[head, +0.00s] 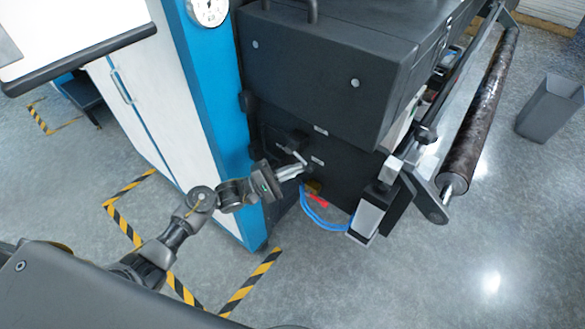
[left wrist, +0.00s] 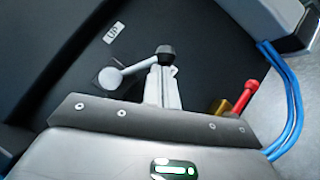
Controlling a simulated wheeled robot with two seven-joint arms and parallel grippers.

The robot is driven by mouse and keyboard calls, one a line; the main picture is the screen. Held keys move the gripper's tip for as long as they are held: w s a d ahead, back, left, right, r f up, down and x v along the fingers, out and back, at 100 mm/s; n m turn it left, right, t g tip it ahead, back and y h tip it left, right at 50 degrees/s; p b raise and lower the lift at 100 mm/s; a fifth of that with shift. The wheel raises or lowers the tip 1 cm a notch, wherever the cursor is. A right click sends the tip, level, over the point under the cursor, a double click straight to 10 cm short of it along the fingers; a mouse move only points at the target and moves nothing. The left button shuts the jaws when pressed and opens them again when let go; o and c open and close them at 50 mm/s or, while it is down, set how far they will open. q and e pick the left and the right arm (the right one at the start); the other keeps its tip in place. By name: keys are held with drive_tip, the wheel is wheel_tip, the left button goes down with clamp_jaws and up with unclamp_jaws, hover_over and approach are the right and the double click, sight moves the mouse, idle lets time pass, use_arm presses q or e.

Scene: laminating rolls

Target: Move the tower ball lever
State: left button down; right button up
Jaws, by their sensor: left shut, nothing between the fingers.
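The tower ball lever is on the black face of the machine. In the left wrist view its round silver hub (left wrist: 110,78) sits on a small dark plate, and a silver rod runs right to a black ball knob (left wrist: 166,52). The lever also shows small in the head view (head: 290,153). My left gripper (head: 301,169) reaches in from the left with its fingers at the lever. The fingers (left wrist: 162,88) are shut with nothing held, their tips beside the knob. I cannot tell whether they touch it. My right gripper is not in view.
A red-handled valve (head: 318,202) and blue hoses (head: 322,218) lie just right of the gripper. A blue column (head: 222,90) stands to the left. A dark roller (head: 482,120) and grey bin (head: 550,107) are at right.

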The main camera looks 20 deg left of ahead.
use_arm(q)
drive_tip(key=r+n+t+y+p, duration=0.1)
drive_tip(key=n+t+p, duration=0.1)
drive_tip(key=n, duration=0.3)
drive_tip(key=d+r+n+t+y+p, duration=0.1)
drive_tip(key=r+n+t+p, duration=0.1)
drive_tip(key=n+t+p, duration=0.1)
drive_tip(key=s+d+r+n+t+y+p, duration=0.1)
drive_tip(key=n+t+y+p, duration=0.1)
drive_tip(key=n, duration=0.4)
drive_tip(key=shift+d+r+n+t+p, duration=0.1)
drive_tip(key=shift+d+n+t+p, duration=0.2)
drive_tip(key=shift+t, duration=0.4)
drive_tip(key=shift+a+r+n+t+p, duration=0.1)
drive_tip(key=shift+t+p, duration=0.25)
drive_tip(key=shift+t, duration=0.35)
drive_tip(key=w+d+f+b+v, duration=0.1)
drive_tip(key=b+v, duration=0.5)
drive_tip(key=v, duration=0.6)
drive_tip(key=shift+a+f+b, duration=0.2)
drive_tip(key=shift+f+b, duration=0.1)
drive_tip(key=shift+f, duration=0.5)
